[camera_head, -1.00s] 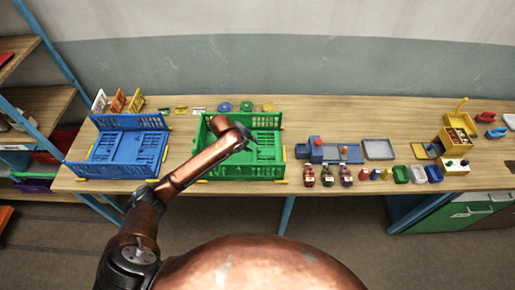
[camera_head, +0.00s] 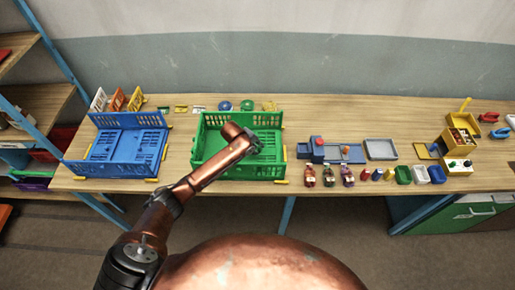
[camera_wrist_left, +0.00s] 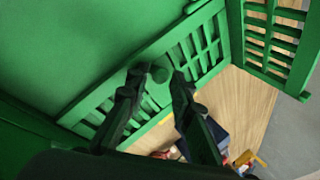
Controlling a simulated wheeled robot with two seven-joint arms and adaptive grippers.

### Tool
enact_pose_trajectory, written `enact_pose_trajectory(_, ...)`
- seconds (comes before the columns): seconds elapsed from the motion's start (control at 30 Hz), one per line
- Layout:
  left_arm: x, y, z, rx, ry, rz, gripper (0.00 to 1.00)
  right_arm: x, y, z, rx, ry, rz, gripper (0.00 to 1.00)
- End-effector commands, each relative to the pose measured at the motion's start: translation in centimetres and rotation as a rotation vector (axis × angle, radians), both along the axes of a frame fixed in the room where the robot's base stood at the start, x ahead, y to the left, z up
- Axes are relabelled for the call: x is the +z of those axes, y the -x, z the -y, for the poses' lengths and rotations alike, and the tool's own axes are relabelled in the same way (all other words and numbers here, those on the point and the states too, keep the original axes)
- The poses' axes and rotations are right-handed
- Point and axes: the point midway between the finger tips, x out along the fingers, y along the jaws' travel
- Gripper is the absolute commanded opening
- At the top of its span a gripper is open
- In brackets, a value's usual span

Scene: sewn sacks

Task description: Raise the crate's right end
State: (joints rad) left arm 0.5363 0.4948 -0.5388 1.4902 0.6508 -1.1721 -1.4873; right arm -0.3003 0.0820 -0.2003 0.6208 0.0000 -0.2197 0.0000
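The green crate (camera_head: 197,138) stands on the table in the middle of the head view. Its back wall is upright, and it also shows at the upper right of the left wrist view (camera_wrist_left: 281,38). A slotted green panel, the right end (camera_wrist_left: 207,42), crosses the left wrist view diagonally beside the green floor. I cannot tell its exact tilt. My left gripper (camera_head: 256,143) is over the crate's right part. In the left wrist view its two dark fingers (camera_wrist_left: 157,80) are apart over this panel, with a round green part showing between the tips. Contact is unclear. My right gripper is out of view.
A blue crate (camera_head: 72,168) stands to the left. A grey tray (camera_head: 380,149) and a yellow box (camera_head: 459,134) are farther right.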

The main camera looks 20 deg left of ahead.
Motion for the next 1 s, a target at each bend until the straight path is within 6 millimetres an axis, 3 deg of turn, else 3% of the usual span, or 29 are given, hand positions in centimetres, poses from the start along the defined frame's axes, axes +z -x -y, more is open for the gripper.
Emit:
enact_pose_trajectory(0.13, 0.03, -0.02, 0.06, -0.001, 0.000, 0.000, 0.20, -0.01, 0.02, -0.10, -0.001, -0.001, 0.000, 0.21)
enact_pose_trajectory(0.43, 0.03, 0.00, 0.08, -0.001, 0.000, 0.000, 0.00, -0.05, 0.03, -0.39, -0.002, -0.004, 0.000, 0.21)
enact_pose_trajectory(1.0, 0.11, -0.04, -0.08, 0.001, -0.004, -0.001, 0.00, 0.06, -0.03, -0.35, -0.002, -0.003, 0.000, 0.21)
